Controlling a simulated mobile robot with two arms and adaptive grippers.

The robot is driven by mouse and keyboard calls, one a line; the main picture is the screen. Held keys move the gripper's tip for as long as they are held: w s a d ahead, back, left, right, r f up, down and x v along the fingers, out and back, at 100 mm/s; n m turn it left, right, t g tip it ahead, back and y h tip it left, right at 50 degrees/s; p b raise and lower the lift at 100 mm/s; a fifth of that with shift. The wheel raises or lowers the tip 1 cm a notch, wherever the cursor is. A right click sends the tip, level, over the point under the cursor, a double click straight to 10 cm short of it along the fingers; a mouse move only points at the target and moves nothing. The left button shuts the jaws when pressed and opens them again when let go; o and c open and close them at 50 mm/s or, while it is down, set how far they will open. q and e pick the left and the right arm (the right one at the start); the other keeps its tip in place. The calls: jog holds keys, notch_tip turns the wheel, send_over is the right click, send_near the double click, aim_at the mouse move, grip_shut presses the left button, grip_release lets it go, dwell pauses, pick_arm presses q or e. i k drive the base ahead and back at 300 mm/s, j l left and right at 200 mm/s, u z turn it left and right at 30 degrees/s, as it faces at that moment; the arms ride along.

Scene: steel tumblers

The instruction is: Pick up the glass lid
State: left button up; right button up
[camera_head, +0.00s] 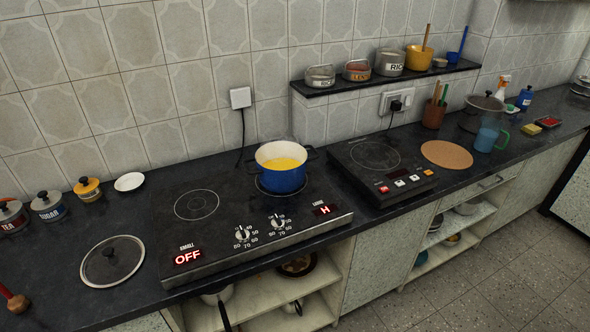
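The round glass lid (126,251) lies flat on the dark counter at the lower left. It has a metal rim and a dark knob in the middle, and it sits left of the two-burner hob without visible contact. Neither my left gripper nor my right gripper shows in the head view.
A blue pot (283,179) with yellow contents stands on the right burner of the hob (235,226). Lidded jars (48,207) and a white saucer (129,182) stand behind the lid. A red-brown wooden item (14,301) lies at the left edge.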

aim_at(116, 259)
jog(key=i+l+u, duration=0.25)
jog(key=u, duration=0.2)
jog(key=i+l+u, duration=0.25)
jog(key=l+u, duration=0.2)
jog(key=j, duration=0.1)
